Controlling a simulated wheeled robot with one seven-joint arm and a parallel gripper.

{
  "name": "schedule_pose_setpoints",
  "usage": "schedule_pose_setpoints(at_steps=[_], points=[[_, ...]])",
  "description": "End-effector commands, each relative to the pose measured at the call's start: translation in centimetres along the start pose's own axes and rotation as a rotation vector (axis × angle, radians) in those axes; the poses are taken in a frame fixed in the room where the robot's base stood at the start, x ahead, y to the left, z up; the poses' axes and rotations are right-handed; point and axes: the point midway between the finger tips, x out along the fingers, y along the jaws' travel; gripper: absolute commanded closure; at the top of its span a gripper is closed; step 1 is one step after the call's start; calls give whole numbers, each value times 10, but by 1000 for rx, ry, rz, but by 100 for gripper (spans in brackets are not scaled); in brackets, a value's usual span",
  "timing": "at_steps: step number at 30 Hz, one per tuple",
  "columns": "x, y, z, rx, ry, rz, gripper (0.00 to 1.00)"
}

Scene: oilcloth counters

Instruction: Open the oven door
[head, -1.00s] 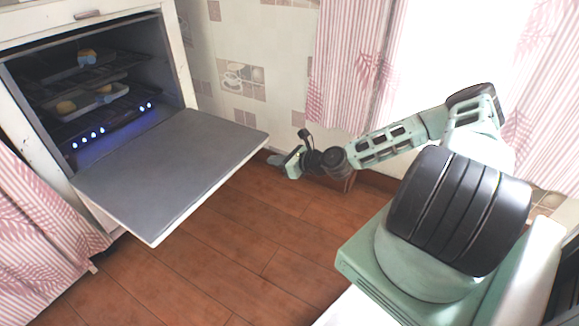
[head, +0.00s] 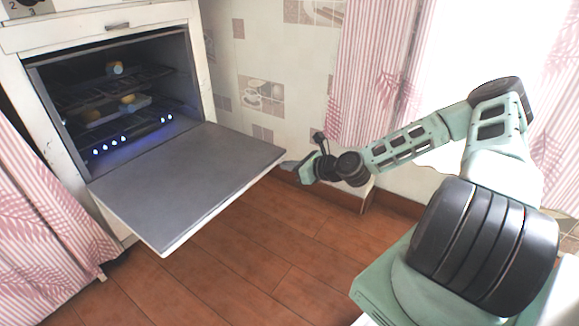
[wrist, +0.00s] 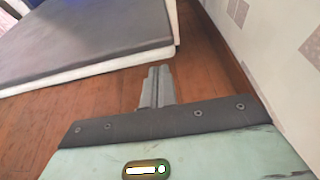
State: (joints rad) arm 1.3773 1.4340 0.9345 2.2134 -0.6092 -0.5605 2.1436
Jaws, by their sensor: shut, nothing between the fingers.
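The oven (head: 95,42) stands at the left in the head view. Its door (head: 190,180) is folded down and lies about level, sticking out over the floor. The door also shows at the top left of the wrist view (wrist: 95,35). My gripper (head: 290,166) is beside the door's right outer corner in the head view. In the wrist view its fingers (wrist: 158,85) are together and empty, over the floor and apart from the door's edge.
Racks with food on trays (head: 120,108) and a row of blue lights are inside the oven. A tiled wall (head: 262,75) and striped curtains (head: 375,75) are behind my arm. The wooden floor (head: 245,245) in front of the door is clear.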

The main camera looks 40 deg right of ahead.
Motion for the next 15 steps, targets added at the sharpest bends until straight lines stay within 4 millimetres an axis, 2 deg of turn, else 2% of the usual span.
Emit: schedule_pose_setpoints(at_steps=[8,15], points=[[-7,0,20,-2,36,0,100],[-17,0,51,-2,109,0,100]])
